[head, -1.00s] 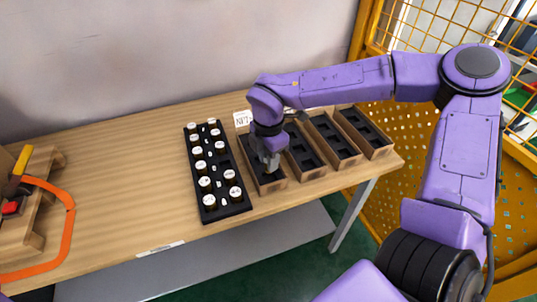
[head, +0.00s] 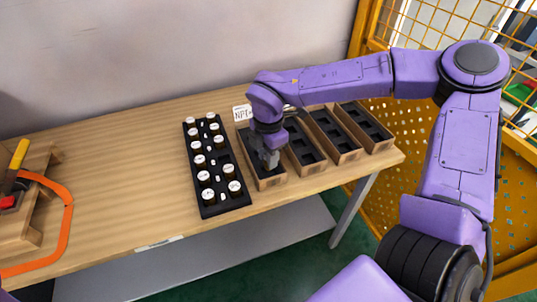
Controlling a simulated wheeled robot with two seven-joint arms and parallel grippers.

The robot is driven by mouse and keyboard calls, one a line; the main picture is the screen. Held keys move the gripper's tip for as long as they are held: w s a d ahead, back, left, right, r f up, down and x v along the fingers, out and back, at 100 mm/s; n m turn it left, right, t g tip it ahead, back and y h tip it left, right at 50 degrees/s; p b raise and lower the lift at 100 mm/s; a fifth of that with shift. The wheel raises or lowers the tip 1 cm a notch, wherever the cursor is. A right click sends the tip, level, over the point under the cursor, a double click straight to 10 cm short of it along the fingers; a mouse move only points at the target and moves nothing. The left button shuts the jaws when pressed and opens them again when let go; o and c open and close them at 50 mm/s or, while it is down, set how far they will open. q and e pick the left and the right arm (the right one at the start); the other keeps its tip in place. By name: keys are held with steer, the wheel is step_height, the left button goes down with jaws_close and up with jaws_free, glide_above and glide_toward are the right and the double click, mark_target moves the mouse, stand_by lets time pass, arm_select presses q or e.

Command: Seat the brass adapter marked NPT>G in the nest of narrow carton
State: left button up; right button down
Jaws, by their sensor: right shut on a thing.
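My right gripper (head: 271,165) points down into the leftmost wooden carton (head: 272,184), one of several cartons in a row with black inserts. It is shut on a small piece, which the fingers hide almost wholly; its marking cannot be read. I cannot tell whether the piece touches the insert. A white card (head: 242,113) reading "NPT" stands behind this carton, partly covered by my arm. A black rack (head: 227,194) to the left holds several small pieces with white labelled tops, too small to read. My left gripper is out of view.
More cartons (head: 343,150) stand close on the right of the gripper, up to the table's right end. A wooden stand (head: 30,210) with an orange loop (head: 66,225) is at the far left. The wooden table (head: 120,180) between is clear. A yellow mesh fence (head: 400,125) stands at right.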

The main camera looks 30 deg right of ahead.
steer(key=shift+f, duration=0.1)
stand_by(0.6)
steer(key=shift+f+b, duration=0.4)
steer(key=shift+b, duration=0.1)
steer(key=shift+f+b, duration=0.75)
steer(key=shift+f, duration=0.1)
stand_by(0.4)
steer(key=c, duration=0.8)
jaws_free()
step_height(320, 180, up, 11)
steer(key=shift+f+b, duration=0.2)
steer(key=shift+b, duration=0.45)
